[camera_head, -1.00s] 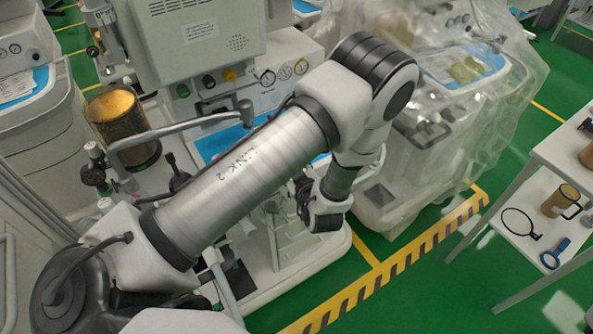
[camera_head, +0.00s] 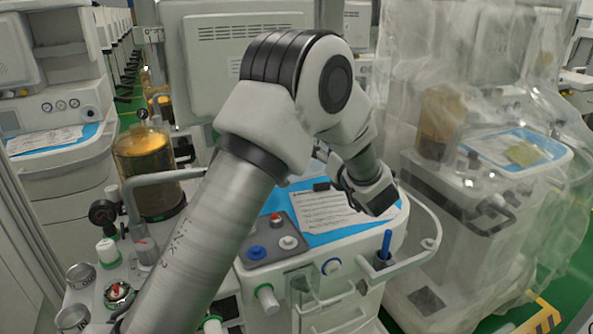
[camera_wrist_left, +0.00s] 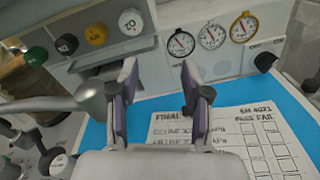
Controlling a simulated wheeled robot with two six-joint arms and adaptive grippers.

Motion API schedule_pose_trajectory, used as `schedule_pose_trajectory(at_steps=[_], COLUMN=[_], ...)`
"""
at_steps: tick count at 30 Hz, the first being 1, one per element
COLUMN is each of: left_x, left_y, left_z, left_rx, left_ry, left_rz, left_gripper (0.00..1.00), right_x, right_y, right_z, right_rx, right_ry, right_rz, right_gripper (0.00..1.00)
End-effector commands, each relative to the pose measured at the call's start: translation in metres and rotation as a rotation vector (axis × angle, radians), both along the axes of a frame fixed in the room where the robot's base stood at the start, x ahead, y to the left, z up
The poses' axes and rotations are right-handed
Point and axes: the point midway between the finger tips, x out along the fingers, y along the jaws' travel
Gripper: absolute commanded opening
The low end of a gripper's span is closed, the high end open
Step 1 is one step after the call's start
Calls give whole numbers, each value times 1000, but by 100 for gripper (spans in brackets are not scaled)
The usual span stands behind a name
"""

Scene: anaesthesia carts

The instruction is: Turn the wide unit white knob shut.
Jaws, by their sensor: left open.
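In the left wrist view a white knob (camera_wrist_left: 131,22) with a dark mark ends a row on the machine's front panel. Yellow (camera_wrist_left: 96,34), black (camera_wrist_left: 67,44) and green (camera_wrist_left: 36,56) knobs sit to its left. The head view shows another small white knob (camera_head: 289,242) on a grey panel; I cannot tell which is the task's knob. My left gripper (camera_head: 372,197) is over the printed sheet on the machine's blue-lined worktop. In the wrist view its fingers (camera_wrist_left: 160,95) are apart and empty, below the knob row. My right gripper is not in view.
Three gauges (camera_wrist_left: 212,34) sit right of the knob row. A printed sheet (camera_head: 330,207) lies on the worktop. A bent grey pipe (camera_head: 150,180) and amber canister (camera_head: 145,165) stand at left. A plastic-draped unit (camera_head: 480,200) stands at right.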

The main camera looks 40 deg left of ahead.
Motion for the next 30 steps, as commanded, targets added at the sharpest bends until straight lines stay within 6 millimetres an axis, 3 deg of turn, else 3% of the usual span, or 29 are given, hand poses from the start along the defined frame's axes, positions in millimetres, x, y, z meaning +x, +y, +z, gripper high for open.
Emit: schedule_pose_trajectory(at_steps=[1, 3, 6, 11, 21, 30], left_x=[-4, -11, -19, -18, 5, 9], left_y=[12, 24, 31, 39, 94, 103], left_z=[-16, -3, 11, 25, 25, 24], left_rx=[-23, -47, -62, -65, -64, -61], left_ry=[-71, -144, -199, -218, -214, -212], left_rz=[22, 40, 50, 51, 50, 48], left_gripper=[48, 48, 48, 48, 48, 48], right_x=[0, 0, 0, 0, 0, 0], right_y=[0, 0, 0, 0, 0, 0], right_z=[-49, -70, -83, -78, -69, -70], right_rx=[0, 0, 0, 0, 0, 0], right_ry=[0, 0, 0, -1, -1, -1], right_rz=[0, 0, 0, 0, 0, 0], right_gripper=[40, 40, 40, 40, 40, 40])
